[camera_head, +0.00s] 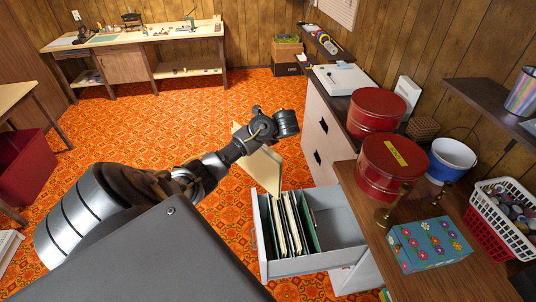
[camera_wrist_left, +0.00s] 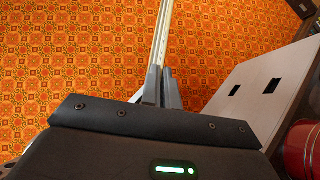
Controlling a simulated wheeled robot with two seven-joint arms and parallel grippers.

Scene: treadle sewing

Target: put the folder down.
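A cream folder (camera_head: 262,168) hangs upright from my left gripper (camera_head: 250,138), above the back left part of an open file drawer. In the left wrist view the folder (camera_wrist_left: 162,35) shows edge-on, clamped between the two fingers (camera_wrist_left: 160,90). The open grey drawer (camera_head: 312,266) holds several cream and green folders (camera_head: 287,225) standing in its left part. The right part of the drawer looks empty. The held folder's lower edge reaches about the drawer's back rim; I cannot tell whether it touches. My right gripper is not in view.
A wooden counter (camera_head: 375,237) to the right of the drawer bears red tins (camera_head: 390,165), a flowered box (camera_head: 430,244) and a white-and-red basket (camera_head: 500,228). A white cabinet (camera_head: 318,140) stands behind the drawer. Patterned orange floor (camera_head: 130,125) lies open to the left.

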